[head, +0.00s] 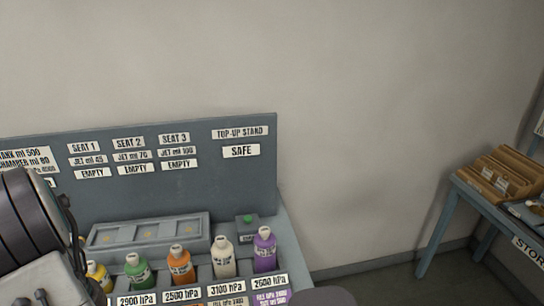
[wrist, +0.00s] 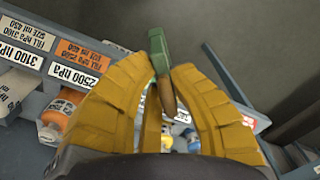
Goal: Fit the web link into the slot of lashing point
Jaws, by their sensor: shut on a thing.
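My gripper (wrist: 167,76), with ribbed yellow fingers, is in the wrist view. Its tips are shut on a small green piece (wrist: 158,48) that sticks out beyond them. A brown rod-like part (wrist: 167,95) shows just below it between the fingers; I cannot tell whether the two are one thing. I cannot tell whether the green piece is the web link. I can make out no lashing point or slot in either view. The gripper itself does not show in the head view, only part of my arm at the lower left.
A grey-blue bench (head: 292,242) with a labelled back panel (head: 225,185) carries several coloured bottles, such as a purple one (head: 265,250), and a grey box (head: 150,232). A blue table (head: 448,212) with a wooden rack (head: 500,178) stands at right. Floor shows between them.

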